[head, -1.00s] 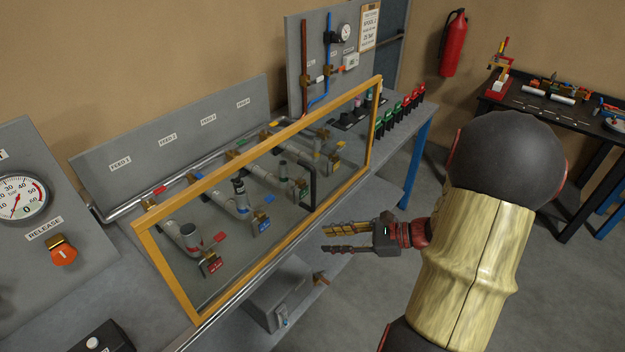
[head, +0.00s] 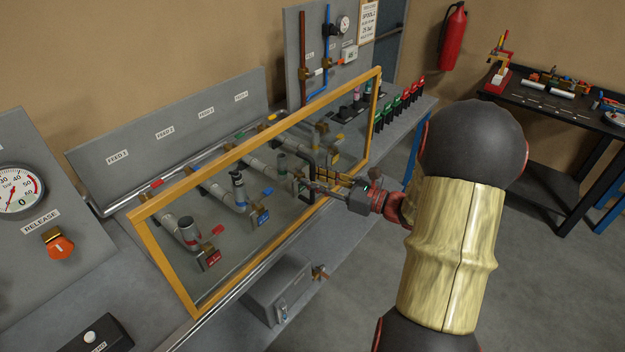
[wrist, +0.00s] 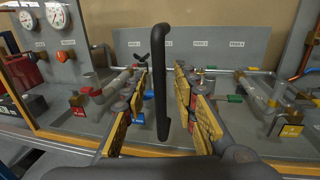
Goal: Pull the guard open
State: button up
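The guard (head: 232,155) is a clear panel in an orange-yellow frame, standing shut along the front of the bench in the head view. Its black upright bar handle (head: 307,172) is on the panel's right half. In the wrist view the handle (wrist: 162,50) stands upright in the middle of the picture. My gripper (head: 318,183) is at the handle, in front of the panel. In the wrist view my gripper (wrist: 162,88) is open, with one finger on each side of the handle and a visible gap on both sides.
Behind the panel are pipes and valves with coloured tags, including a red tag (head: 209,257). A grey box (head: 272,287) sits below the panel. A gauge panel (head: 75,215) stands at left. A dark table (head: 545,110) is at right. The floor (head: 560,290) in front is clear.

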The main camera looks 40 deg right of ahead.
jog(key=shift+w+a, duration=0.2)
jog(key=shift+w, duration=0.15)
jog(key=shift+c, duration=0.3)
grip_shut()
dwell(0.5)
